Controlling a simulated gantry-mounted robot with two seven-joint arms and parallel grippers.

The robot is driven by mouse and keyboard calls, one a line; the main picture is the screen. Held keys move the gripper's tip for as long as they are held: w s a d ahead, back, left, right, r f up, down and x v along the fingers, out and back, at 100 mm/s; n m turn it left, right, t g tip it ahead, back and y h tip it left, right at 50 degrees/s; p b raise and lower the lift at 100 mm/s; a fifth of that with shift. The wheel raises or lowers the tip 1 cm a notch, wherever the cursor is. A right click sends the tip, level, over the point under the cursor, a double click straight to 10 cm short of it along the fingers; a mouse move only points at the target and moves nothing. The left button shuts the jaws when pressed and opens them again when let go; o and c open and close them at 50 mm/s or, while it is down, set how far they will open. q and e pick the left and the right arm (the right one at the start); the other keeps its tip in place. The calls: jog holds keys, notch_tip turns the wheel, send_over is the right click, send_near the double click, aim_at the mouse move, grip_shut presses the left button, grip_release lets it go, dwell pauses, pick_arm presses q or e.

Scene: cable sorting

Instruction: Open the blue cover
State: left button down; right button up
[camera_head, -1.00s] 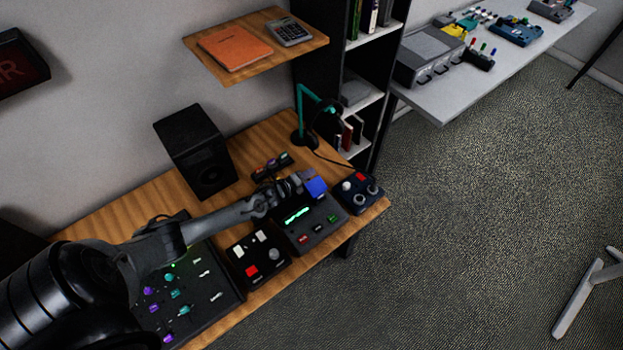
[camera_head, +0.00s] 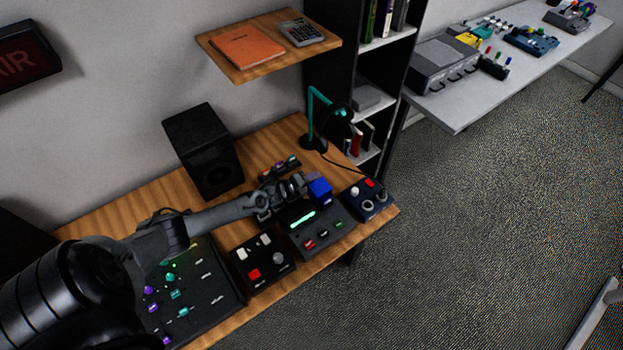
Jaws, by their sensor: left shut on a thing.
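The blue cover (camera_head: 320,190) is a small bright blue box-like piece at the back right of a dark console (camera_head: 321,230) with a green lit display. My left arm reaches in from the left across the desk. My left gripper (camera_head: 304,188) is at the left side of the cover and is shut on it. The fingertips are small and dark here, so their exact contact is hard to see. Whatever lies under the cover is hidden. My right gripper is not in view.
A dark blue box with knobs (camera_head: 367,199) stands close right of the console. A black panel with a red button (camera_head: 262,262) is to its left. The desk's front edge is near.

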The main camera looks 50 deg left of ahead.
pick_arm(q)
jog(key=c, duration=1.1)
grip_release()
jog(key=shift+a, duration=0.1)
jog(key=shift+s, duration=0.1)
jog(key=shift+s+r, duration=0.15)
jog(key=shift+s, duration=0.2)
jog(key=p+v, duration=0.2)
jog(key=v, duration=0.8)
jog(key=shift+p, duration=0.3)
